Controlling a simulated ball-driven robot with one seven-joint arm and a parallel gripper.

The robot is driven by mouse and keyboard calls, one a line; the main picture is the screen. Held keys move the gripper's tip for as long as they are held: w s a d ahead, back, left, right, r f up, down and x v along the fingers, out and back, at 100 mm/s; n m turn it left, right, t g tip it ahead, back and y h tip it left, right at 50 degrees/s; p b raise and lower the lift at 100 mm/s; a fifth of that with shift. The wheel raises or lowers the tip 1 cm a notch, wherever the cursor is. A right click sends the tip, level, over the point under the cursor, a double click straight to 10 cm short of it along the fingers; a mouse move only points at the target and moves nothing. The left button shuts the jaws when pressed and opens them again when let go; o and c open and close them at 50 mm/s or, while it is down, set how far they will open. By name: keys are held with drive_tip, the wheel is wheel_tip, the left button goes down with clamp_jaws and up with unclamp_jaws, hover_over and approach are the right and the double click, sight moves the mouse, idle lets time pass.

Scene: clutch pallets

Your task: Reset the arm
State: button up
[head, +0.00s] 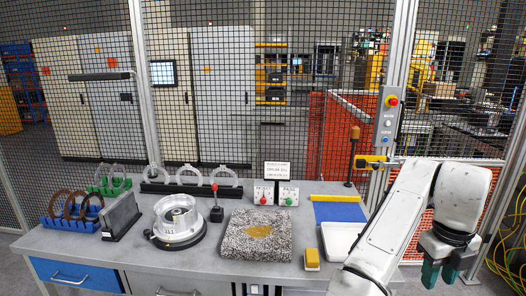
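My gripper (440,274) hangs at the right of the head view, beyond the right end of the grey workbench (190,272). It points downward, with its two dark green fingertips apart and nothing seen between them. My white arm rises from the bottom edge, bends at the top and drops to the gripper. The gripper touches nothing that I can see.
On the bench are a silver round housing (176,216), a speckled stone plate (256,236), a yellow block (312,259), a white tray (340,240), a blue mat (340,212) and ring racks (72,218). A mesh fence (230,100) stands behind; a post (395,110) is near my arm.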

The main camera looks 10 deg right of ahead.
drive_tip(key=s+d+f+n+t+h, duration=0.3)
drive_tip(key=f+n, duration=0.5)
drive_tip(key=n, duration=1)
drive_tip(key=s+a+f+n+t+y, duration=0.1)
drive_tip(key=s+a+f+n, duration=0.3)
drive_tip(key=a+n, duration=0.25)
drive_tip(key=s+a+f+n+y, duration=0.2)
drive_tip(key=s+a+f+n, duration=0.2)
drive_tip(key=a+n, duration=0.25)
drive_tip(key=s+a+f+n+t+y, duration=0.1)
drive_tip(key=s+a+f+n, duration=0.3)
drive_tip(key=a+n, duration=0.25)
drive_tip(key=s+f+g+b, duration=0.4)
drive_tip(key=s+f+b, duration=0.6)
drive_tip(key=f, duration=0.6)
drive_tip(key=shift+s+d, duration=0.25)
drive_tip(key=shift+s, duration=0.2)
drive_tip(key=shift+c, duration=0.3)
